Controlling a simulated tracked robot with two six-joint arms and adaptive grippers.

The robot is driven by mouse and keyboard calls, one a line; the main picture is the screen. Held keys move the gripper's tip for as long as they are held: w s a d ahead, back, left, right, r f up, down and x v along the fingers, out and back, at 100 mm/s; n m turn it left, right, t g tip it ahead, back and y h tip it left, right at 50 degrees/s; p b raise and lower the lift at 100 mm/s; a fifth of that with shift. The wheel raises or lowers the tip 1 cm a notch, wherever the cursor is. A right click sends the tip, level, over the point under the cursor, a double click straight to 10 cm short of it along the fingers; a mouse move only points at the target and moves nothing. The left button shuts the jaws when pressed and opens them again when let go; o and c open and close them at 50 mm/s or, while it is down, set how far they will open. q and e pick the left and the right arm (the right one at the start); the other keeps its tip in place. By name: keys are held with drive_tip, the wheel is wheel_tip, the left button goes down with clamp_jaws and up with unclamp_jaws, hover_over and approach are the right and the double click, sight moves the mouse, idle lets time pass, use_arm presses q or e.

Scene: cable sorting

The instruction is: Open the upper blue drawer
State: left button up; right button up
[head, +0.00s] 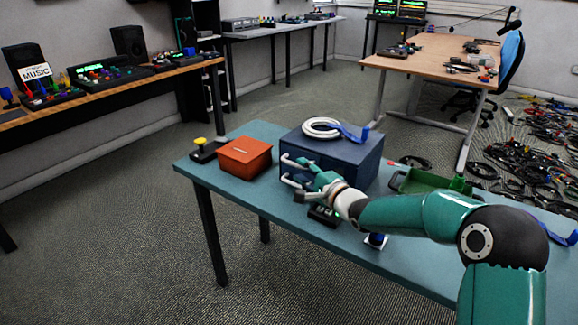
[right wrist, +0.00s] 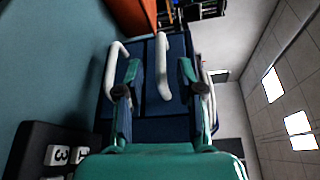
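The blue drawer cabinet (head: 345,160) stands on the teal table. It has two white bar handles on its front, one above the other. The upper handle (head: 294,161) also shows in the sideways right wrist view (right wrist: 163,66), where the lower handle (right wrist: 113,72) is to its left. Both drawer fronts look closed. My right gripper (head: 312,180) is at the cabinet front; in the right wrist view (right wrist: 160,82) its fingers are spread, with the upper handle showing between them. I cannot tell whether they touch it. My left gripper is not in view.
A white cable coil (head: 321,127) and a blue strap lie on the cabinet. An orange box (head: 244,157) stands to its left and a green tray (head: 430,182) to its right. A black keypad device (head: 324,215) lies below my right gripper. The table's near left is clear.

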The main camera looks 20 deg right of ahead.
sight(296, 166)
drive_tip(key=shift+x, duration=2.65)
clamp_jaws()
drive_tip(key=shift+a+f, duration=0.1)
